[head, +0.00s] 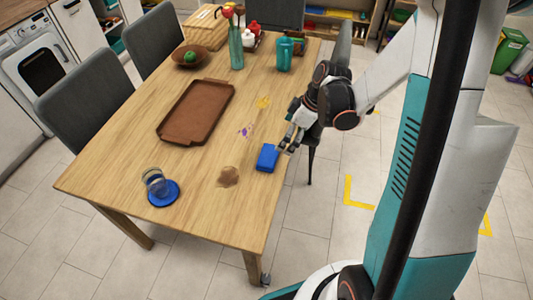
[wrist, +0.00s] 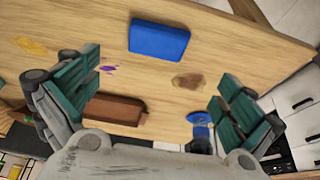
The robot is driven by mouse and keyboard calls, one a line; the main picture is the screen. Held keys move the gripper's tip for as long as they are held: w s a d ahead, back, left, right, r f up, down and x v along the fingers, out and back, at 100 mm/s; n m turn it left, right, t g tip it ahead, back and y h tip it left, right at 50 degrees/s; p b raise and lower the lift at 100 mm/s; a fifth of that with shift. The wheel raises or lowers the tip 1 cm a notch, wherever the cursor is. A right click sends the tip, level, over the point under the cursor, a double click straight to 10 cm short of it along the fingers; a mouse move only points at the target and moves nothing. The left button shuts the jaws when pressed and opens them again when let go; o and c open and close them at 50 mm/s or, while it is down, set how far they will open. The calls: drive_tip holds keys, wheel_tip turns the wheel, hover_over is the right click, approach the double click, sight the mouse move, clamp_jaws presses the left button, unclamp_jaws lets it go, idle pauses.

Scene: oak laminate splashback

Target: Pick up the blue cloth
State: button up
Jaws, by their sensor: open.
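The blue cloth (head: 267,158) lies on the wooden table (head: 185,193) near its right edge, looking like a small thick folded block. In the wrist view the blue cloth (wrist: 159,39) lies beyond the fingertips, at the top middle. My gripper (head: 288,139) is beside the cloth's upper right in the head view, close to it. In the wrist view my gripper (wrist: 160,70) has its two teal-padded fingers wide apart with nothing between them. From the head view I cannot tell whether a finger touches the cloth.
A brown stain (head: 228,176), a purple mark (head: 245,132) and a yellow mark (head: 263,102) are near the cloth.

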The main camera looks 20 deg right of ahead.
drive_tip(key=b, duration=0.3)
hover_over(269, 155)
drive_tip(key=s+d, duration=0.2)
wheel_tip(269, 155, down, 7)
drive_tip(key=shift+w+d+f, duration=0.1)
drive_tip(key=shift+f, duration=0.1)
drive_tip(key=shift+w+a+b+x, duration=0.1)
drive_tip(key=shift+b+x, duration=0.5)
drive_tip(key=shift+x, duration=0.8)
drive_tip(key=shift+w+a+b+x, duration=0.15)
drive_tip(key=shift+b+x, duration=0.45)
drive_tip(key=shift+x, duration=0.75)
drive_tip(key=shift+r, duration=0.15)
drive_tip(key=c, duration=0.8)
